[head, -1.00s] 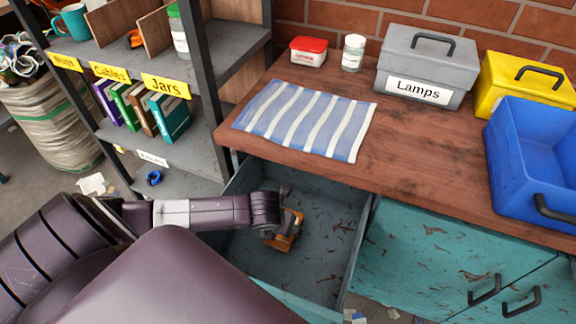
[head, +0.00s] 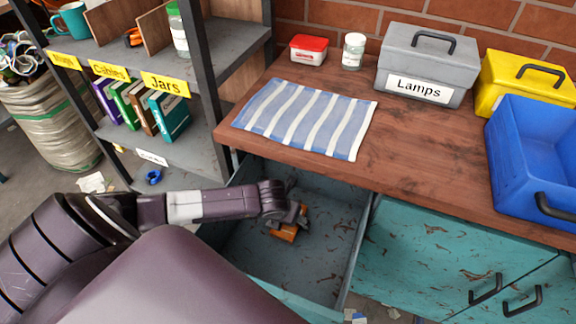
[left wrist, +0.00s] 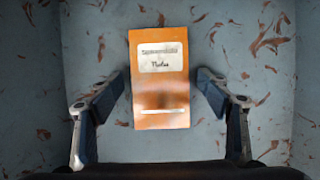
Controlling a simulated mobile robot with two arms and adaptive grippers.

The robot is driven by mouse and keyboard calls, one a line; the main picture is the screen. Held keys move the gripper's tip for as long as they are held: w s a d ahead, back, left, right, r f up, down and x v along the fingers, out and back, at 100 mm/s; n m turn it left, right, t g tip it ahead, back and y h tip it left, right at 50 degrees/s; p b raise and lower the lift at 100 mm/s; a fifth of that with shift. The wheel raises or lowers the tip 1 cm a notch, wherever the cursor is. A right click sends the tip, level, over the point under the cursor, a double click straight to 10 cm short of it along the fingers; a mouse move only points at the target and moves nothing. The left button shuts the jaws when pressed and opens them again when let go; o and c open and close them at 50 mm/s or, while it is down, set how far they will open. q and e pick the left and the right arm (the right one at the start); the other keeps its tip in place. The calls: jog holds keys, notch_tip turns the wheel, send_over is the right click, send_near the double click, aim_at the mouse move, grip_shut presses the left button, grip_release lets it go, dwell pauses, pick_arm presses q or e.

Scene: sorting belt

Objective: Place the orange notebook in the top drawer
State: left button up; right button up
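The orange notebook (head: 285,234) lies on the floor of the open top drawer (head: 335,212), partly hidden by my left gripper in the head view. In the left wrist view the notebook (left wrist: 159,90) shows whole, with a pale label on its cover. My left gripper (head: 293,215) is above it inside the drawer. Its fingers (left wrist: 160,88) are spread on either side of the notebook, with a narrow gap on each side. My right gripper is not in view.
The wooden worktop (head: 420,165) overhangs the drawer and carries a striped cloth (head: 305,118), a grey Lamps box (head: 425,65) and a blue bin (head: 535,160). A shelf unit (head: 205,155) with books stands left. Closed teal doors (head: 430,255) are right of the drawer.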

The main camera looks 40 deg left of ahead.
aim_at(284, 229)
pick_arm(q)
jog(key=shift+r, duration=0.25)
jog(key=p+v, duration=0.1)
jog(key=v, duration=0.6)
jog(key=shift+s, duration=0.1)
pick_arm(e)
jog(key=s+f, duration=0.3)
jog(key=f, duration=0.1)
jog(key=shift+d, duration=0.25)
